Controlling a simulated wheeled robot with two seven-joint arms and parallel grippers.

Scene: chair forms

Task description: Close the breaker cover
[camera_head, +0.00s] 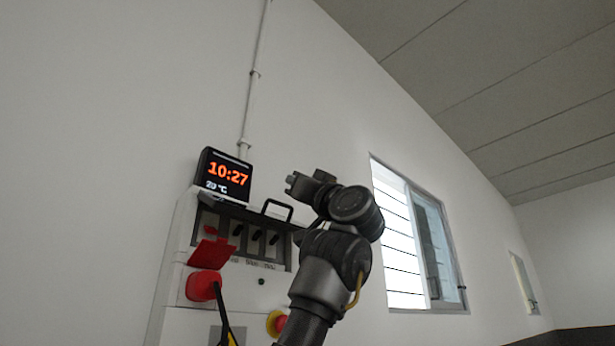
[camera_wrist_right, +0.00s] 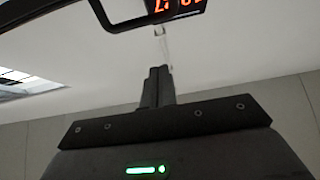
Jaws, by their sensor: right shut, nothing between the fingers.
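The breaker box (camera_head: 181,240) is on the wall at the lower left of the head view. Its breaker recess shows uncovered, with several dark switches (camera_head: 255,241) in a row. A black bar handle (camera_head: 277,208) stands at the top right of the recess, seemingly part of the raised cover; the cover panel itself is hard to make out. The handle also shows as a dark bent bar at the top left of the wrist view (camera_wrist_right: 110,21). My right gripper (camera_head: 295,184) is just above and right of the handle, apart from it. Its fingers (camera_wrist_right: 157,86) are shut and empty.
A black clock (camera_head: 226,176) stands on top of the box, left of the handle. A red flap (camera_head: 211,252), a red plug (camera_head: 203,285) with a cable and a red-and-yellow button (camera_head: 277,323) are on the front. A window (camera_head: 418,240) is at right.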

